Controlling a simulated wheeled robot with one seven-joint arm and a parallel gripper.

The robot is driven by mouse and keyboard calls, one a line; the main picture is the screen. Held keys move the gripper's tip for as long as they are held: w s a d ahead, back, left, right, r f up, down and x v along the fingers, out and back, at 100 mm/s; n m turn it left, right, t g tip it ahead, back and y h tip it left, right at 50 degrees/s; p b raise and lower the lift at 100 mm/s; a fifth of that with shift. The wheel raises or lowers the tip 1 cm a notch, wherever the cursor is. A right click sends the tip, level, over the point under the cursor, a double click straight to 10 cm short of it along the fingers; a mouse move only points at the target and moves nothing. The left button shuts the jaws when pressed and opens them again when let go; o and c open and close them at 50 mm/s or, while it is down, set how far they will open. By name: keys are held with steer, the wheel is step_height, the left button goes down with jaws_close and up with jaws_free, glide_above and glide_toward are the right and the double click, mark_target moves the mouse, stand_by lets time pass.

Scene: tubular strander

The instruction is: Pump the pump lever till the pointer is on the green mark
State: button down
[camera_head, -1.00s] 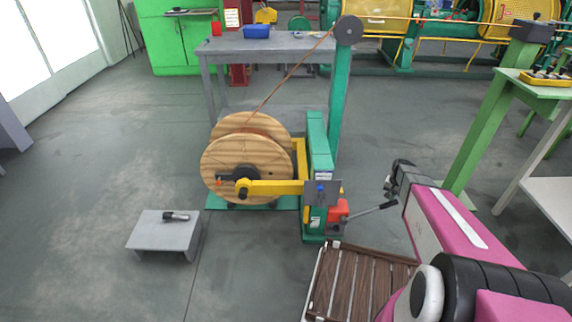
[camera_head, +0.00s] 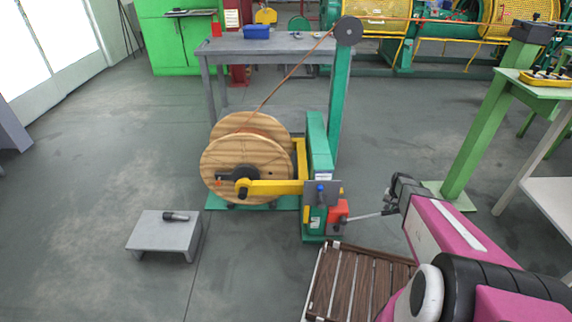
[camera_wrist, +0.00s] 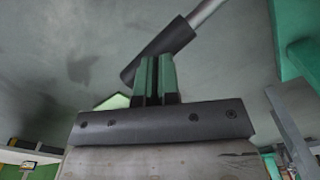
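The pump (camera_head: 338,212) is a small orange-red block on the green stand beside the wooden reel. Its lever (camera_head: 366,215) is a thin metal rod reaching right, nearly level, to my gripper (camera_head: 389,205). In the wrist view the lever's black grip (camera_wrist: 165,46) runs slanted across, just beyond the tips of my gripper (camera_wrist: 157,62). The two green fingers are close together with only a narrow gap, and the grip is not between them. They seem to touch or nearly touch it. I cannot make out the pointer or the green mark in either view.
A grey plate (camera_head: 323,193) stands just above the pump. The wooden reel (camera_head: 245,170) sits left of it. A slatted wooden platform (camera_head: 358,282) lies in front, and a low grey stool (camera_head: 165,232) stands at left.

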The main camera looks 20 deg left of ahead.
step_height(320, 180, down, 8)
steer(key=d, duration=0.1)
steer(key=shift+w+d, duration=0.2)
steer(key=shift+d, duration=0.05)
stand_by(0.4)
steer(key=a+r, duration=0.3)
steer(key=r, duration=1.2)
steer(key=shift+s+r, duration=0.3)
steer(key=shift+s, duration=0.15)
steer(key=shift+r, duration=0.1)
step_height(320, 180, up, 6)
steer(key=s+r+n, duration=0.1)
steer(key=s+r, duration=0.5)
steer(key=s, duration=0.4)
steer(key=s+r+n, duration=0.1)
steer(key=s+r, duration=0.6)
steer(key=s, duration=0.4)
steer(key=shift+s+r, duration=0.15)
stand_by(0.9)
